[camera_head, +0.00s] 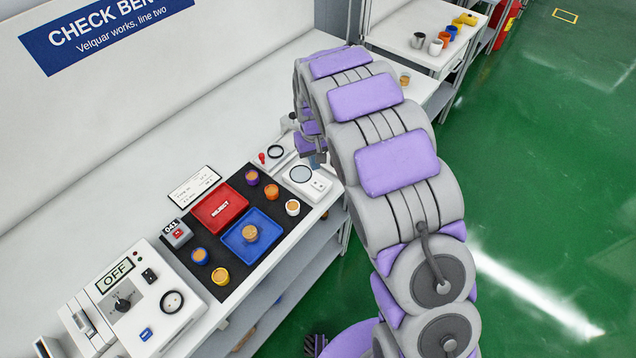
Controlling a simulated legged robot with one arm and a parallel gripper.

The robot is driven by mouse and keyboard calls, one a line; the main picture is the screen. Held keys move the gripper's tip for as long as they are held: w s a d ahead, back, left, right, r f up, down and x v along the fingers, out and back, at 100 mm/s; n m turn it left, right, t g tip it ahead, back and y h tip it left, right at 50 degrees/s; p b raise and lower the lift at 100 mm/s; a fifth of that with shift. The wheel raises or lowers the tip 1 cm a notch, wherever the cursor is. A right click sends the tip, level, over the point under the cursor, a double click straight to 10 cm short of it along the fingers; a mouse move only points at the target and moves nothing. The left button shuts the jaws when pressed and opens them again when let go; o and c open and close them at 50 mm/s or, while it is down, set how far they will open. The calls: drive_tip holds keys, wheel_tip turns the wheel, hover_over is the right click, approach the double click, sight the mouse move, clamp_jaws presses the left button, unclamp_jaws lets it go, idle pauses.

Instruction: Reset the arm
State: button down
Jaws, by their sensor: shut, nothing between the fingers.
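My arm, grey segments with purple pads, rises from the lower right and arches over the right end of the check bench (130,210). My gripper (318,160) hangs at the far end of the arch, just above the white device with a round dial (302,174). It is small and partly hidden behind my arm. It is shut and holds nothing.
A black mat holds a red REJECT tray (205,201), a blue tray (276,229) with one pot (250,232), and several loose pots. A control box reading OFF (117,273) stands at left. Another table (405,22) stands behind. Green floor at right is clear.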

drive_tip(key=s+d+r+m, duration=0.3)
drive_tip(key=s+d+r, duration=0.95)
drive_tip(key=s, duration=0.25)
drive_tip(key=s+d+r+g, duration=0.1)
drive_tip(key=s+d+r, duration=0.1)
drive_tip(key=s, duration=1)
drive_tip(key=s+d+r+m, duration=0.1)
drive_tip(key=s+d+r, duration=0.1)
drive_tip(key=s, duration=1)
drive_tip(key=shift+s+g, duration=0.4)
drive_tip(key=shift+a+r, duration=0.1)
